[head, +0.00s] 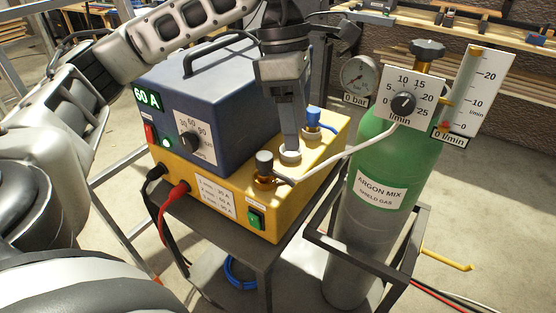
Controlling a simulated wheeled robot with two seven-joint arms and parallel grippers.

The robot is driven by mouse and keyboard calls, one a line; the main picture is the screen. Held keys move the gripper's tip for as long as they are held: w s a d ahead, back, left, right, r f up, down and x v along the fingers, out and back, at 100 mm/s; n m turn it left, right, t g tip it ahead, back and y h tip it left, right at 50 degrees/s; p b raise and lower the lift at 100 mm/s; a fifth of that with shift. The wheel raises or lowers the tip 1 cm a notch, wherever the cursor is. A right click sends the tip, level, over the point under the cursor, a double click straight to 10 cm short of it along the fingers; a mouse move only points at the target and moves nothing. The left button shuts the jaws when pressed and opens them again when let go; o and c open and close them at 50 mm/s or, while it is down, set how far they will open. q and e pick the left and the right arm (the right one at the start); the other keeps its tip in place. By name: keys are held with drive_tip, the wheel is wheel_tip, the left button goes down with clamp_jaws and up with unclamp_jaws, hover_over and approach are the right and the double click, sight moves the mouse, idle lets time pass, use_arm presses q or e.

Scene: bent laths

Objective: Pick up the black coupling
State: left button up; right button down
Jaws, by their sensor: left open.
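The piece that best fits the black coupling (264,158) is a black cylinder standing upright on a brass fitting, at the front of the yellow box's top (325,146). I cannot tell for sure that it is the coupling. A blue coupling (313,117) with a blue hose stands behind, to the right. My right gripper is not in view.
A blue power unit (200,105) with a handle stands on the yellow box, left of the gripper. A pale hose (350,150) runs from the brass fitting to the regulator on the green gas cylinder (385,155). A gauge (359,76) stands at the right.

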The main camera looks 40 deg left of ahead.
sight(263, 155)
use_arm(q)
drive_tip(key=a+r+n+y, duration=0.1)
drive_tip(key=a+r+y, duration=0.2)
drive_tip(key=a, duration=0.4)
drive_tip(key=shift+t, duration=0.4)
drive_tip(key=f+b, duration=0.1)
drive_tip(key=f, duration=0.2)
drive_tip(key=f+b, duration=0.2)
drive_tip(key=f, duration=0.1)
drive_tip(key=f+b, duration=0.2)
drive_tip(key=f, duration=0.1)
drive_tip(key=shift+w+f, duration=0.2)
drive_tip(key=shift+w, duration=0.15)
drive_tip(key=shift+s+f+b, duration=0.2)
drive_tip(key=shift+f+b, duration=0.15)
drive_tip(key=shift+f, duration=2.65)
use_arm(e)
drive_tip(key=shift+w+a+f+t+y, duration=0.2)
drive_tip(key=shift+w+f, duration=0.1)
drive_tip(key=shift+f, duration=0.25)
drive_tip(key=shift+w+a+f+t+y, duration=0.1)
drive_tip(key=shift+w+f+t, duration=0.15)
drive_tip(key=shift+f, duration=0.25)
use_arm(q)
drive_tip(key=c, duration=1.1)
drive_tip(key=shift+r, duration=0.1)
